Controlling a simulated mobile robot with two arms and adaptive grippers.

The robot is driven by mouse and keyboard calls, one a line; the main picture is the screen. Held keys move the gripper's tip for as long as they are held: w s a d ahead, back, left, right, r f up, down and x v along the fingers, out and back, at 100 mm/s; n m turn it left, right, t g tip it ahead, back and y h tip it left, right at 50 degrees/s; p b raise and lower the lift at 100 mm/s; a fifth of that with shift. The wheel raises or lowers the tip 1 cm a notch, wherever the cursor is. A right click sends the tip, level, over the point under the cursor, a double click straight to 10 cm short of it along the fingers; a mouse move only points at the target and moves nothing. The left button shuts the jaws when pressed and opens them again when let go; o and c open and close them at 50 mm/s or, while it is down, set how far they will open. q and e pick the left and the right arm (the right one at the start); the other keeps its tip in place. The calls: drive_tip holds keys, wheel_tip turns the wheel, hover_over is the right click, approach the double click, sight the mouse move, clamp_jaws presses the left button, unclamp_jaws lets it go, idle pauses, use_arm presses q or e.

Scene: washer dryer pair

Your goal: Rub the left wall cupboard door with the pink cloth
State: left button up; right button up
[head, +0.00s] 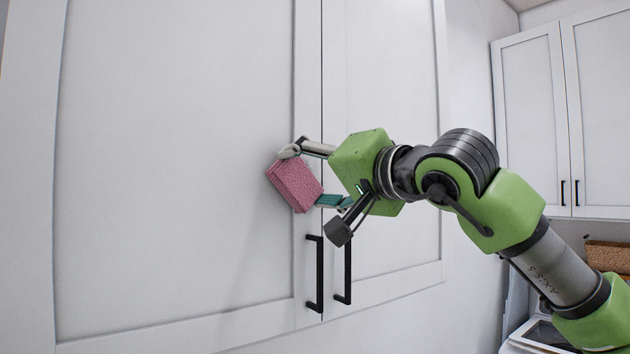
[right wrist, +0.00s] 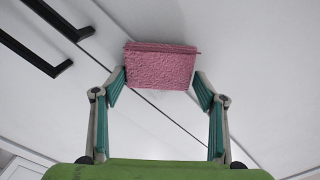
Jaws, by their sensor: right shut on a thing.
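The pink cloth (head: 295,185), a thick folded pad, is at the right edge of the left wall cupboard door (head: 180,160), above its black handle. My right gripper (head: 312,178) is shut on the cloth; in the right wrist view the cloth (right wrist: 160,66) sits between the two fingertips (right wrist: 160,82). The cloth is close against the white door; whether it touches cannot be told for sure. My left gripper is not in view.
Two black bar handles (head: 315,273) hang below the cloth, one on each door. The right door (head: 385,110) is behind my right arm. Another wall cupboard (head: 535,110) stands at the far right, with a woven basket (head: 605,256) below it.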

sight(327, 172)
drive_tip(key=shift+r+p, duration=0.35)
drive_tip(key=shift+r, duration=0.4)
drive_tip(key=shift+w+d+p, duration=0.3)
drive_tip(key=shift+w+d, duration=0.25)
drive_tip(key=shift+d, duration=0.15)
drive_tip(key=shift+w+d+f, duration=0.1)
drive_tip(key=shift+w+d, duration=0.5)
drive_tip(key=shift+d, duration=0.25)
drive_tip(key=shift+w+d+p, duration=0.25)
drive_tip(key=shift+d+p, duration=0.1)
drive_tip(key=shift+p, duration=0.1)
drive_tip(key=shift+w+d, duration=0.6)
drive_tip(key=shift+d, duration=0.2)
drive_tip(key=shift+s+d+f+b, duration=0.15)
drive_tip(key=shift+s+d+b, duration=0.2)
drive_tip(key=shift+s+b, duration=0.4)
drive_tip(key=shift+b+v, duration=0.7)
drive_tip(key=shift+v, duration=1.4)
